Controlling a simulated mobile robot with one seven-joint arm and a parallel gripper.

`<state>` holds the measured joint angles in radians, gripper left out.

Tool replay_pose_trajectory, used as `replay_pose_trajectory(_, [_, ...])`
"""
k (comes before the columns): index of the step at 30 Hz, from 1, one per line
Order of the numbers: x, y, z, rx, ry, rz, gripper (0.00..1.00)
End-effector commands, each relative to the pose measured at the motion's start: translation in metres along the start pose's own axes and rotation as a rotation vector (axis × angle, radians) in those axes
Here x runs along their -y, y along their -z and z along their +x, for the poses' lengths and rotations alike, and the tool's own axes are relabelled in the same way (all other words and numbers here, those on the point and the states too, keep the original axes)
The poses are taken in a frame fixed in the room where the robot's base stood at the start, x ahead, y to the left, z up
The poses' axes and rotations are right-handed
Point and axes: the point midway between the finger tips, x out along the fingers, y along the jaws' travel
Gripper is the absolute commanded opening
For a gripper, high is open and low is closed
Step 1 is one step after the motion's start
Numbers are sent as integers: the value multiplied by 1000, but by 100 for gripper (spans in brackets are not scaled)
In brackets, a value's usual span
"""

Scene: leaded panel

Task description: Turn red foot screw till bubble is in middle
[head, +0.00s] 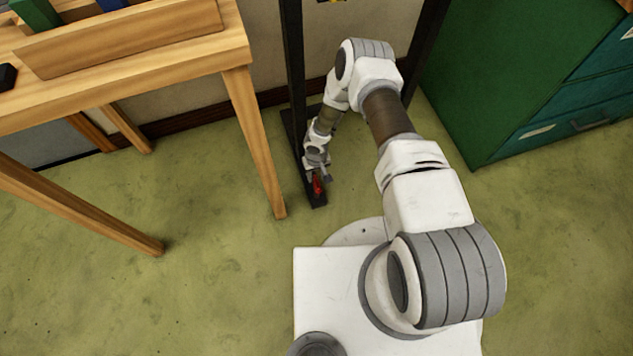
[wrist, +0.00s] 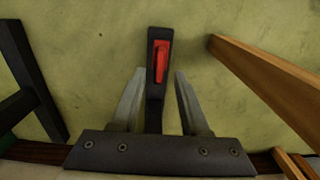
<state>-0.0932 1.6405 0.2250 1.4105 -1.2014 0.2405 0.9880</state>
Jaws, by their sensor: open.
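The red foot screw (head: 318,184) is a small red piece on the end of a dark foot bar near the floor. In the wrist view the red screw (wrist: 161,60) looks long and narrow, lying along the black foot bar (wrist: 155,105). My gripper (head: 322,176) is down at the foot's end in the head view. In the wrist view my gripper (wrist: 157,73) is open, with one finger on each side of the bar. The red screw shows just beyond the fingertips, and neither finger appears to touch it. No bubble can be made out in either view.
A wooden table (head: 235,55) stands left, its leg (head: 258,150) close to the foot; a wooden leg (wrist: 265,75) shows right in the wrist view. Dark frame posts (head: 292,60) rise behind. A green cabinet (head: 490,80) stands right. Green floor (head: 220,290) is clear in front.

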Motion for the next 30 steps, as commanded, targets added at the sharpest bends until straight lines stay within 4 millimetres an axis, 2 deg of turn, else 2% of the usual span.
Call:
replay_pose_trajectory(1, [0, -1, 13, 1, 1, 3, 45])
replay_pose_trajectory(6, [0, 0, 30, 0, 0, 1, 45])
replay_pose_trajectory(18, [0, 0, 35, 0, 0, 0, 45])
replay_pose_trajectory(25, [0, 0, 35, 0, 0, 0, 4])
replay_pose_trajectory(26, [0, 0, 35, 0, 0, 0, 0])
replay_pose_trajectory(30, [0, 0, 35, 0, 0, 0, 0])
